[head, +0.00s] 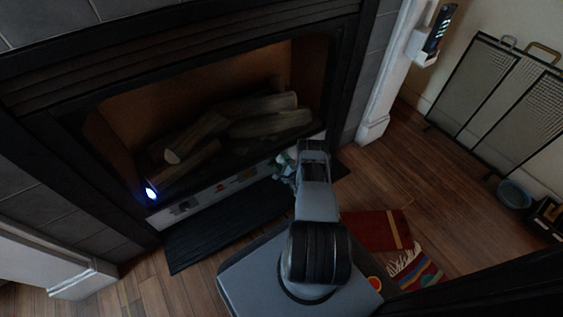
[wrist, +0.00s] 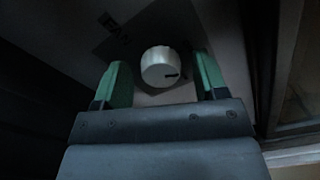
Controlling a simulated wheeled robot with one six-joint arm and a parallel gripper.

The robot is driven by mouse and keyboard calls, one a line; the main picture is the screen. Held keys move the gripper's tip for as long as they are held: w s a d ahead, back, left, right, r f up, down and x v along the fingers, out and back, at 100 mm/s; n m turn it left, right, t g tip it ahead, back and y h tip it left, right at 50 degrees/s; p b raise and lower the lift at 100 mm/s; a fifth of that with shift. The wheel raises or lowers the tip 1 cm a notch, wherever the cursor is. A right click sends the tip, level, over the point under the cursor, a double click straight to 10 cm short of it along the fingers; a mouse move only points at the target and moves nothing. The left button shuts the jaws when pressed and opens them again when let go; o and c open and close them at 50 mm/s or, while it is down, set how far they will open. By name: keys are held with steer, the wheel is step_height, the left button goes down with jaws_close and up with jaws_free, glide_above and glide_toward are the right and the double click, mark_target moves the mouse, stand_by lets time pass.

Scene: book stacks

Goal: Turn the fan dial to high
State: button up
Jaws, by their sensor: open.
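The fan dial (wrist: 161,67) is a pale round knob with a dark pointer mark, seen in the wrist view. The mark points toward the right of the picture. A dark label reading FAN (wrist: 117,29) is beside it at upper left. My gripper (wrist: 161,82) is open, with one green finger on each side of the dial and gaps between them and the knob. In the head view my gripper (head: 285,163) is at the right end of the control panel (head: 218,192) under the fireplace opening. The dial itself is hidden there by my arm.
The fireplace holds several logs (head: 235,125); a small blue-white light (head: 151,193) glows at its lower left. A black hearth mat (head: 215,234) lies in front. A red book (head: 375,230) and striped cloth (head: 412,268) lie on the floor.

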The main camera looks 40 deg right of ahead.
steer(key=c, duration=0.9)
